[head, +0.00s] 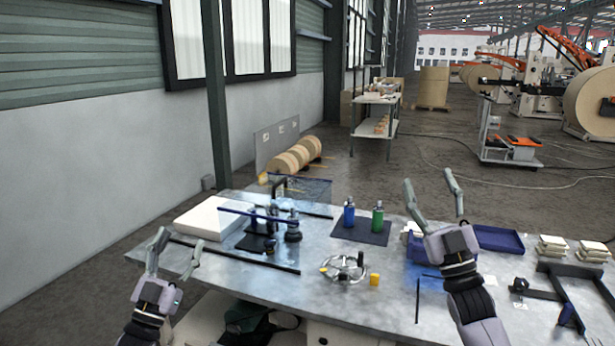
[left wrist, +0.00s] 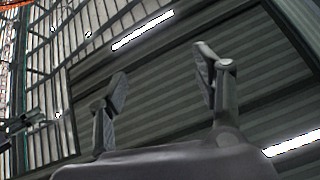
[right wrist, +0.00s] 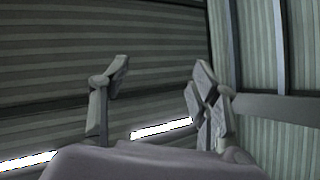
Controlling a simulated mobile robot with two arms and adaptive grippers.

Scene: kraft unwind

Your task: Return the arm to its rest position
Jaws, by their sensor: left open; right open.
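My left gripper (head: 176,252) is raised at the left front corner of the metal table (head: 330,290), with its fingers apart and nothing between them. In the left wrist view its two fingers (left wrist: 162,90) stand apart against the wall and roof. My right gripper (head: 432,200) is raised over the right part of the table, fingers pointing up and apart, empty. Part of the table behind my right arm is hidden.
On the table are a blue bottle (head: 349,215) and a green bottle (head: 378,217) on a dark mat (head: 361,233), a metal handwheel (head: 343,268), a yellow piece (head: 375,280), a blue tray (head: 498,239), a white block (head: 208,217) and a black stand (head: 262,240). The table's front centre is mostly clear.

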